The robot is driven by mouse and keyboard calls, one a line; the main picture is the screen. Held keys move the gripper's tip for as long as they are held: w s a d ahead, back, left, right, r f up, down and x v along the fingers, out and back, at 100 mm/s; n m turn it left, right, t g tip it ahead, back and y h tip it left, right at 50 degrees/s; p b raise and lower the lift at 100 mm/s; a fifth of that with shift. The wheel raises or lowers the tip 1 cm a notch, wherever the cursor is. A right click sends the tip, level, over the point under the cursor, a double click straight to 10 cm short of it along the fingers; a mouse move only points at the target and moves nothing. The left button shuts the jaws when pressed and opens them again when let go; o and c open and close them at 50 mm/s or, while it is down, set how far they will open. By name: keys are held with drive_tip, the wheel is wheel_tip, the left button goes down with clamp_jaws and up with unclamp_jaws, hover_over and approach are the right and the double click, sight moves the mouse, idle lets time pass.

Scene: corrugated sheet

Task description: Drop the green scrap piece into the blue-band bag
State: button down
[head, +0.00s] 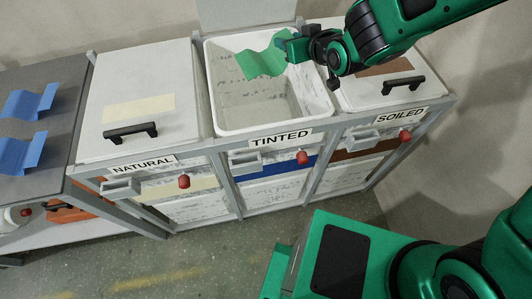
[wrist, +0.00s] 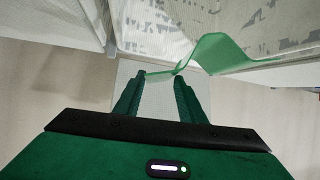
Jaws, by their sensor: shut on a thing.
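The green scrap piece (head: 264,60) is a wavy sheet held over the open middle bin marked TINTED. My gripper (head: 284,46) is shut on its right end. In the wrist view the green piece (wrist: 215,55) extends to the right from between my fingertips (wrist: 160,77). The blue-band bag (head: 275,182) is under the TINTED opening, with a blue band across its front. The white bin opening (head: 222,118) has its lid raised at the back, and pale grey, mottled material shows inside. I cannot tell the piece's exact height above the rim.
The NATURAL lid (head: 105,80) on the left and the SOILED lid (head: 352,95) on the right are closed, each with a black handle. Blue wavy pieces (head: 28,102) lie on a grey table (head: 62,85) at far left. Red knobs stick out from the rack front.

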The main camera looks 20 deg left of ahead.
drive_tip(key=shift+f, duration=0.1)
drive_tip(key=c, duration=1.1)
unclamp_jaws()
drive_tip(key=v, duration=1)
drive_tip(key=shift+s+d, duration=0.2)
drive_tip(key=shift+d, duration=0.05)
